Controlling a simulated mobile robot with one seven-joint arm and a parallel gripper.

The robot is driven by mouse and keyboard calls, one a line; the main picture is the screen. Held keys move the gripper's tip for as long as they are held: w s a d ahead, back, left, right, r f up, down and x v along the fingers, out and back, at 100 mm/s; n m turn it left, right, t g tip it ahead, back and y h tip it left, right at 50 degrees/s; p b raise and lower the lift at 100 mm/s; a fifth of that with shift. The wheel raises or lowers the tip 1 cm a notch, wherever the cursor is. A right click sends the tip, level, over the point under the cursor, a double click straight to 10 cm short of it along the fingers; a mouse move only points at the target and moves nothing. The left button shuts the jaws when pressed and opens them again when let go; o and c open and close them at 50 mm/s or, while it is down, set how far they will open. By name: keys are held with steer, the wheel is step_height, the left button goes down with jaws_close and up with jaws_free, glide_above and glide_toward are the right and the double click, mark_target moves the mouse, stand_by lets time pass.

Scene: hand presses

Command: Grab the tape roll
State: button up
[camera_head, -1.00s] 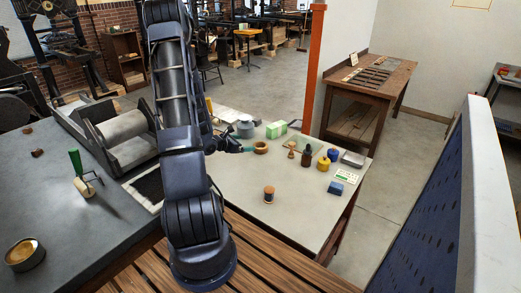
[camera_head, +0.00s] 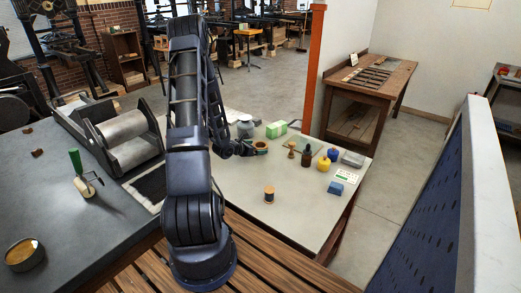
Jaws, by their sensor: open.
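The tape roll (camera_head: 261,145) is a small brown ring on the light grey tabletop, toward the back of the table. My gripper (camera_head: 257,149) is at the tape roll and overlaps it in the picture, reaching in from the left. Its jaws are open. The fingers are small and dark here, so I cannot tell whether they touch the roll or stand on both sides of it. My arm hides part of the table to the left.
A pale green box (camera_head: 276,129) and a grey pot (camera_head: 245,127) stand close behind the roll. A brass stamp (camera_head: 292,149), a dark bottle (camera_head: 306,157) and a yellow jar (camera_head: 324,164) stand to the right. A thread spool (camera_head: 269,194) stands in front, with clear tabletop around it.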

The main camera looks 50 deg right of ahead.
mark_target(264, 146)
steer(key=shift+x, duration=2)
steer(key=c, duration=1.1)
steer(key=shift+r, duration=0.15)
